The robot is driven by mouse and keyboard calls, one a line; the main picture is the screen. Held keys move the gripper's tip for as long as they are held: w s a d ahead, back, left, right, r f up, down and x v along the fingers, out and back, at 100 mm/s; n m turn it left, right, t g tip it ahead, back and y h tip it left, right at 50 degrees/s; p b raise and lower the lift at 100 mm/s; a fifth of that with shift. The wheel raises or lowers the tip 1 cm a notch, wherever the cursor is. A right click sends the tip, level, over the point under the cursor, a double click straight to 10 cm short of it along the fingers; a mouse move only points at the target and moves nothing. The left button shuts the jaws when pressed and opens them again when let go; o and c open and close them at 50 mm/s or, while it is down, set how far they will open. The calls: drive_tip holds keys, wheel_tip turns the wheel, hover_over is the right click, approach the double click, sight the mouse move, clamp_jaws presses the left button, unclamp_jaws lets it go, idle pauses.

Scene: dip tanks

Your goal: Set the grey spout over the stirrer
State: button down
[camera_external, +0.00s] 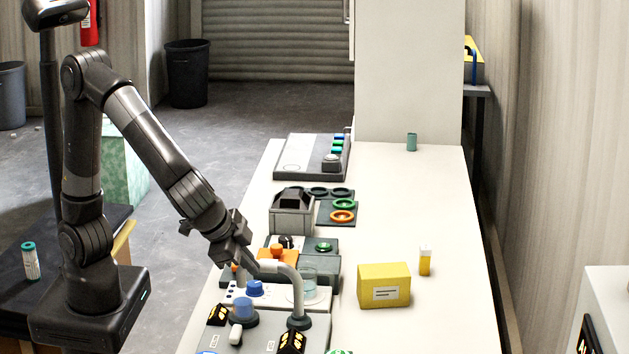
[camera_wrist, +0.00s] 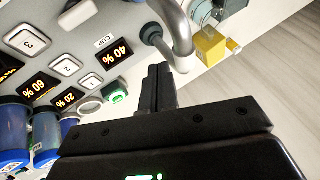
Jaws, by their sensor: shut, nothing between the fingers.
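The grey spout (camera_external: 292,277) is a bent pipe rising from a dark round base on the front panel. Its free end points left in the outside view, close to my gripper (camera_external: 249,264). In the wrist view the spout (camera_wrist: 184,30) curves just beyond my gripper (camera_wrist: 160,70), whose fingers are together and empty. I cannot tell whether the fingers touch the pipe. A clear beaker (camera_external: 309,281) stands to the right of the spout's arch, on what looks like the stirrer (camera_external: 318,301). The spout's free end is not over the beaker.
A yellow box (camera_external: 384,286) and a yellow bottle (camera_external: 425,262) stand to the right. The table's right side is mostly clear.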

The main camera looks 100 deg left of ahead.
drive_tip(key=shift+w+a+f, duration=0.15)
drive_tip(key=shift+a, duration=0.55)
drive_tip(key=shift+a+m, duration=0.25)
drive_tip(key=shift+m, duration=0.05)
drive_tip(key=shift+a, duration=0.15)
drive_tip(key=shift+s+a+m+t+h, duration=0.25)
drive_tip(key=shift+a+m+h, duration=0.3)
drive_tip(key=shift+a+m, duration=0.3)
drive_tip(key=shift+s+a+m+t+h, duration=0.1)
drive_tip(key=shift+a+m+t+h, duration=0.25)
drive_tip(key=shift+a+m+h, duration=0.45)
drive_tip(key=w+a+m+h, duration=0.3)
drive_tip(key=w+a+m, duration=0.3)
drive_tip(key=a+m, duration=0.1)
drive_tip(key=shift+w+a, duration=0.2)
drive_tip(key=shift+a, duration=0.45)
drive_tip(key=shift+w, duration=0.1)
